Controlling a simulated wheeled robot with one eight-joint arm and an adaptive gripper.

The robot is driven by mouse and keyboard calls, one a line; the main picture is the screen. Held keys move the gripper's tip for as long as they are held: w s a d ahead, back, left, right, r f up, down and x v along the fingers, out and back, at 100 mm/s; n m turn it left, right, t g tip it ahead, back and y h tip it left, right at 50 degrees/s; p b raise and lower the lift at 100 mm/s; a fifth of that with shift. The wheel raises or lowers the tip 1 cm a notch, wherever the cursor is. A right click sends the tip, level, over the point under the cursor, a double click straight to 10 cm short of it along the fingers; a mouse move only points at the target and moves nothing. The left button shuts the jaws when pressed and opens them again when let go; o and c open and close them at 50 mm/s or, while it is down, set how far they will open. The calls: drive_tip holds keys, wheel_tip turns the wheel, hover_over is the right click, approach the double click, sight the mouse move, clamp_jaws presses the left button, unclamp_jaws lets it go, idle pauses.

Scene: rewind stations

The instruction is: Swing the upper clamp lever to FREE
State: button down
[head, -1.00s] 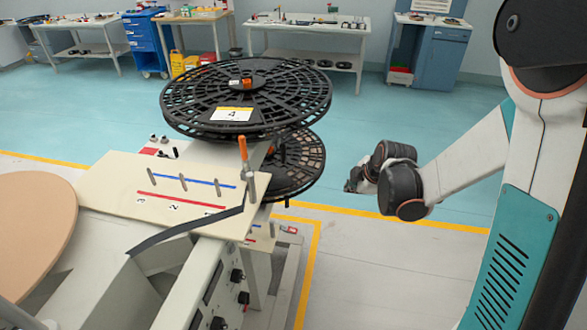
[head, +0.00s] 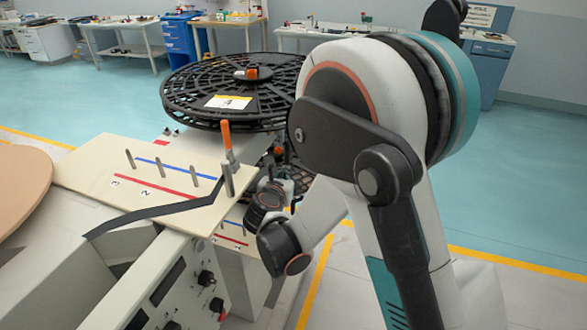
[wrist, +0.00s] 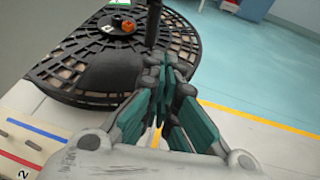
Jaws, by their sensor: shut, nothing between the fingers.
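The upper black reel (head: 215,101) carries a yellow-and-white card marked 4. An orange piece (head: 251,73) sits at its hub. An upright lever with an orange handle (head: 226,136) stands at the right corner of the cream board. I cannot read a FREE mark, nor tell for certain which orange part is the upper clamp lever. My gripper (head: 282,172) is right of the upright lever and below the upper reel, apart from the hub. In the wrist view, my gripper (wrist: 165,75) has its teal fingers together and empty. A reel hub with an orange piece (wrist: 127,27) shows beyond it.
The cream board (head: 105,160) has several pins, with red and blue lines. A dark strip (head: 150,212) runs along its front edge. The lower reel is mostly hidden behind my arm. Open floor (head: 525,200) lies right, with workbenches (head: 120,35) at the back.

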drive_tip(key=shift+a+r+n, duration=0.1)
drive_tip(key=shift+a+n, duration=0.3)
drive_tip(key=shift+a, duration=0.3)
drive_tip(key=b+x, duration=0.3)
drive_tip(key=x, duration=0.7)
drive_tip(key=shift+r, duration=0.15)
